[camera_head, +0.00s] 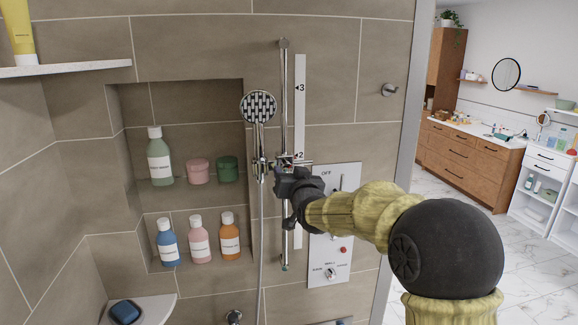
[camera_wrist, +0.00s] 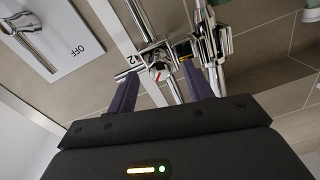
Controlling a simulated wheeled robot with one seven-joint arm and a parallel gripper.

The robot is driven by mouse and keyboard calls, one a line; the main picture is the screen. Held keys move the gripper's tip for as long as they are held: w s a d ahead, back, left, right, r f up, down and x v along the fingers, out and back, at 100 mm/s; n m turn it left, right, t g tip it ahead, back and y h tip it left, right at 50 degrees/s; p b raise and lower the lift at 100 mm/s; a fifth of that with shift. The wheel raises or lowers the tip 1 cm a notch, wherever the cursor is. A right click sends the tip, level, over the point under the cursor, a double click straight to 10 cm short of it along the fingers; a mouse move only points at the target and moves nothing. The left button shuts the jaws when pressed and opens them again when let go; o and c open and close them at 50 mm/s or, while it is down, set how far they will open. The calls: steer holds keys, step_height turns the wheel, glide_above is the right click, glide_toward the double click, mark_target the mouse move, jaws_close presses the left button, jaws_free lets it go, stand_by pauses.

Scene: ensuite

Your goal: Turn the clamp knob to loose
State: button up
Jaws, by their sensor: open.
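The clamp knob (camera_wrist: 160,72) is a round chrome piece with a white face and a red mark. It sits on the slider clamp of the vertical chrome rail (camera_head: 284,100), near the "2" of the white scale strip (camera_head: 300,120). In the wrist view my gripper (camera_wrist: 160,88) is open, with one dark finger on each side of the knob's near side. I cannot tell whether either finger touches it. In the head view my gripper (camera_head: 284,180) is just below the clamp and hides part of it. The shower head (camera_head: 258,107) hangs in its holder left of the rail.
A control panel (camera_head: 348,175) marked OFF is on the wall right of the rail, partly behind my arm. The shower hose (camera_head: 262,240) hangs left of the rail. A wall niche (camera_head: 180,100) holds several bottles and jars. A hook (camera_head: 389,89) is at right.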

steer(key=shift+x, duration=0.85)
steer(key=c, duration=1)
steer(key=shift+o, duration=0.2)
